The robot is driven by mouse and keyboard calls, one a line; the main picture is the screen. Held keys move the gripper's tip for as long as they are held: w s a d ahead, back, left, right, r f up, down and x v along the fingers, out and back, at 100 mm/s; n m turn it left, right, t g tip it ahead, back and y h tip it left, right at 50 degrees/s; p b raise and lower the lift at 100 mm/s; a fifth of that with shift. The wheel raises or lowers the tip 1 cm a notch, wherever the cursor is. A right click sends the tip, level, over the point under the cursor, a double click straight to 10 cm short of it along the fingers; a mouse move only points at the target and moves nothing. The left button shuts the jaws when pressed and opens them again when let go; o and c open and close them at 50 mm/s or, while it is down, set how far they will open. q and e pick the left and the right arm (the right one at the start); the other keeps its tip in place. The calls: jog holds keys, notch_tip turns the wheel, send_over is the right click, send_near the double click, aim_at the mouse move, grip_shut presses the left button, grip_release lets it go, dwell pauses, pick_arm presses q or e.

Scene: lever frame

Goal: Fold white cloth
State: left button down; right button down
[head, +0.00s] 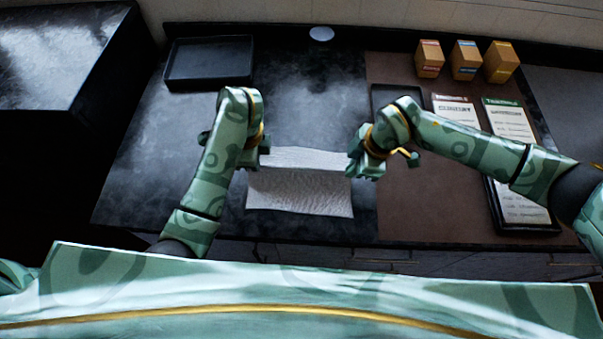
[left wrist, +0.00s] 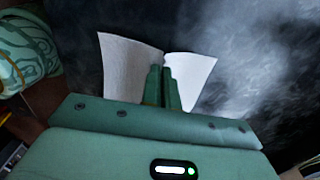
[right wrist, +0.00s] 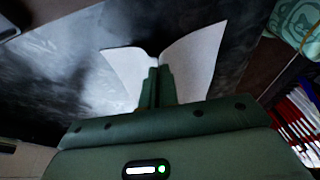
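The white cloth (head: 300,192) lies on the dark counter between my two grippers, with a crease running left to right across it. My left gripper (head: 263,150) is at the left end of the crease. In the left wrist view its fingers (left wrist: 164,82) are close together on the cloth (left wrist: 130,65), which spreads to both sides of them. My right gripper (head: 356,160) is at the right end of the crease. In the right wrist view its fingers (right wrist: 156,82) are also together at the crease, with cloth (right wrist: 195,62) on both sides. The fingers hide the pinched spots.
A black tray (head: 210,62) sits at the back left. Three small boxes (head: 465,60) stand at the back right. Printed boards (head: 512,122) lie on the brown mat (head: 410,210) at the right.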

pick_arm(q)
jog(key=shift+r, duration=0.45)
pick_arm(e)
jog(key=shift+r, duration=0.45)
pick_arm(q)
jog(key=shift+f, duration=0.1)
pick_arm(e)
jog(key=shift+f, duration=0.1)
pick_arm(q)
jog(key=shift+w+a+b, duration=0.1)
jog(key=shift+b, duration=0.6)
pick_arm(e)
jog(key=shift+w+a, duration=0.1)
